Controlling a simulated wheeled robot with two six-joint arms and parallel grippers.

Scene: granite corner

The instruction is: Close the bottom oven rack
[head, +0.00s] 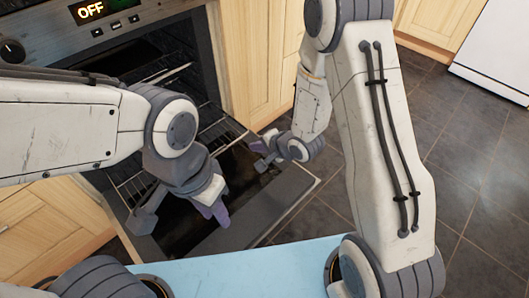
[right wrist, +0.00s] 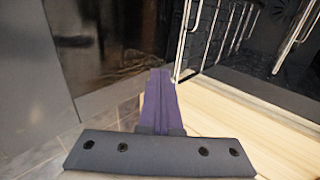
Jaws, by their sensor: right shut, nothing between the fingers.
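The oven (head: 165,30) has its door (head: 290,190) folded down. The bottom oven rack (head: 133,186), a wire rack, sticks out over the open door; my left arm and gripper hide much of it. In the right wrist view, a wire rack (right wrist: 205,35) has its end close beside my right fingertips; I cannot tell whether they touch. My right gripper (head: 262,150) is at the right side of the rack, and its purple fingers (right wrist: 160,85) are shut with nothing between them. My left gripper (head: 217,205) hangs over the door; its finger gap is unclear.
Another rack (head: 168,74) shows higher inside the oven. Wooden cabinets (head: 255,60) flank the oven. A light blue surface (head: 240,275) lies at the bottom of the head view. Dark tiled floor (head: 460,150) is clear on the right, with a white appliance (head: 495,50) beyond.

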